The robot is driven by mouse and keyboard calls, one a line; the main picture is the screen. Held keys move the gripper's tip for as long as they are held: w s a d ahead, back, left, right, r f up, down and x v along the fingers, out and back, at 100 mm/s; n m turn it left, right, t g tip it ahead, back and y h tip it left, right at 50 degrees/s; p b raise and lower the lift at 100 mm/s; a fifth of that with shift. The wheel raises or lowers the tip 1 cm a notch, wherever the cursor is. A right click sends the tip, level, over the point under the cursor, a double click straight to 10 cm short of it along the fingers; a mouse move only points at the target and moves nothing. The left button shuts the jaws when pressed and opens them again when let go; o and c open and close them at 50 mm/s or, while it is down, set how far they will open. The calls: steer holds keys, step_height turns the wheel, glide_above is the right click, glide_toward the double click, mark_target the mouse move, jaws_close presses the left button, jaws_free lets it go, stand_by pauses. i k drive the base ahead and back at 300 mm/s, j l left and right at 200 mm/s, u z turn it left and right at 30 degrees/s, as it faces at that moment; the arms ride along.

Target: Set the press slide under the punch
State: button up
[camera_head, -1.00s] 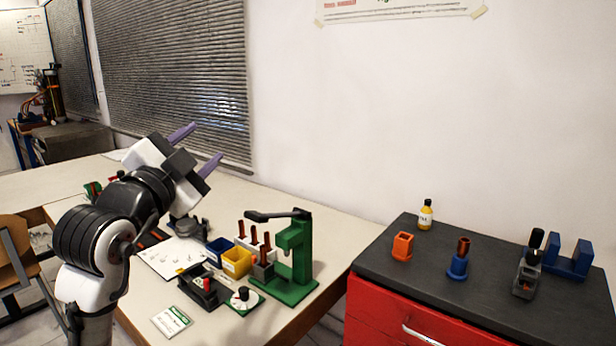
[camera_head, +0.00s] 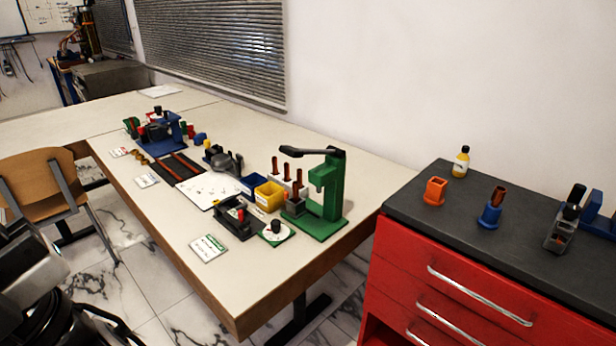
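A green press (camera_head: 332,196) with a black lever (camera_head: 312,151) on top stands near the right end of the table. Its punch hangs from the head over the left part of the green base. A small grey block (camera_head: 296,205) with a copper-coloured pin in it sits at the left side of the base, beside the column. It may be the press slide; I cannot tell whether it is under the punch. My gripper is out of view; only parts of my arm show at the lower left.
Next to the press are a yellow bin (camera_head: 268,196), a blue bin (camera_head: 252,184), a black fixture (camera_head: 236,220) and a dial on a green plate (camera_head: 276,231). A red cabinet (camera_head: 450,270) carries an orange holder (camera_head: 436,191), a blue holder (camera_head: 490,214) and a yellow bottle (camera_head: 461,162). The table's front strip is mostly clear.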

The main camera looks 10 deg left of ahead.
mark_target(296, 210)
steer(key=i+l+u, duration=0.15)
steer(key=u, duration=0.2)
steer(key=i+l+u, duration=0.2)
steer(key=u, duration=0.15)
steer(key=i+l+u, duration=0.2)
steer(key=u, duration=0.15)
steer(key=l, duration=0.05)
